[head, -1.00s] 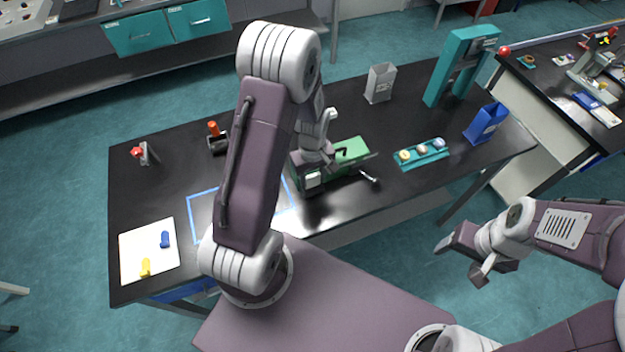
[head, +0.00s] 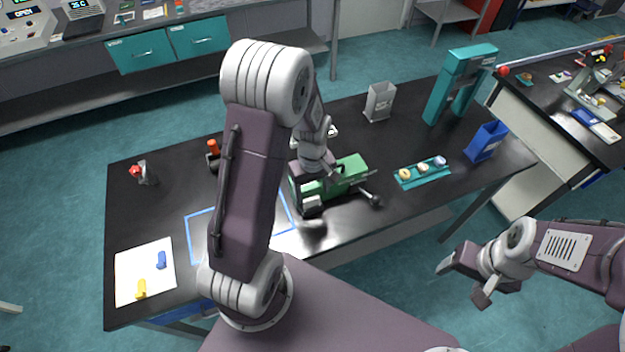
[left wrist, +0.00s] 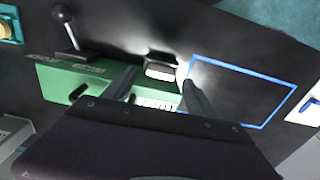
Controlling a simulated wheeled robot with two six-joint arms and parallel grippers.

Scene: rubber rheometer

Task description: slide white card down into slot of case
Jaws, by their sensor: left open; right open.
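A green machine (head: 345,172) with dark levers stands on the black table, and it fills the middle of the left wrist view (left wrist: 70,82). I cannot surely tell the white card or the slotted case. A small white patch (left wrist: 158,103) shows on the machine's near end, between my left fingers. A white-faced dark piece (left wrist: 161,71) sits just beyond the fingertips. My left gripper (left wrist: 160,78) is open at the machine's end; in the head view its fingers are hard to make out. My right gripper (head: 462,282) is open and empty, off the table at the right.
A blue tape outline (head: 200,213) lies left of the machine. A white mat (head: 128,262) bears a blue and a yellow piece. A teal rack (head: 420,180), blue bin (head: 486,141), grey bin (head: 380,100) and teal frame (head: 470,60) stand to the right and back.

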